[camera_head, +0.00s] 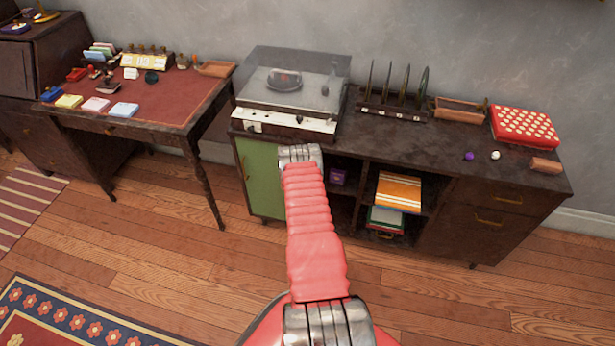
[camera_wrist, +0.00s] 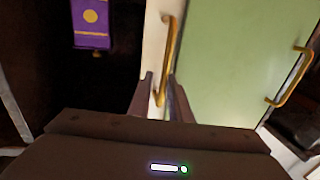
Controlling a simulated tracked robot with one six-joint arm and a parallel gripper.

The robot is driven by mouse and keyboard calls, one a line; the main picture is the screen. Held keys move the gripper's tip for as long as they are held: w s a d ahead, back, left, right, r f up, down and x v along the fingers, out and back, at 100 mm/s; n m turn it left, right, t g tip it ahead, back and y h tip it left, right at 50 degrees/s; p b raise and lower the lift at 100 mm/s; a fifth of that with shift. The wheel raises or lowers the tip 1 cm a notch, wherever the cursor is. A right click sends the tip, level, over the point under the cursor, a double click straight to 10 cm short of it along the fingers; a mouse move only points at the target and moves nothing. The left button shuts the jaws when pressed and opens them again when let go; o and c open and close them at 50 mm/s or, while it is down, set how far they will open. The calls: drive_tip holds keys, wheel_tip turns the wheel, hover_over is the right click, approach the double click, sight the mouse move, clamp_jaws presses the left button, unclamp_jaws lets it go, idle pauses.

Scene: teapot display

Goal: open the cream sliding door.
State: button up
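The cream sliding door (camera_wrist: 154,40) shows in the wrist view as a narrow upright strip beside the green door (camera_wrist: 225,60). A brass bar handle (camera_wrist: 172,45) is on the cream strip. My gripper (camera_wrist: 162,82) is open, with its two dark fingers on either side of the lower part of this handle. Gaps show between the fingers and the bar; I cannot tell whether either touches it. In the head view, the green door (camera_head: 261,180) is at the cabinet's left, while my arm hides the cream door and my gripper.
A dark open compartment with a purple box (camera_wrist: 90,22) lies left of the cream strip in the wrist view. The green door has its own brass handle (camera_wrist: 292,78). The turntable (camera_head: 290,95) stands on the cabinet top.

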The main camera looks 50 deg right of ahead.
drive_tip(key=shift+w+a+f, duration=0.15)
drive_tip(key=shift+a, duration=0.25)
drive_tip(key=v, duration=1.3)
drive_tip(key=shift+s, duration=0.3)
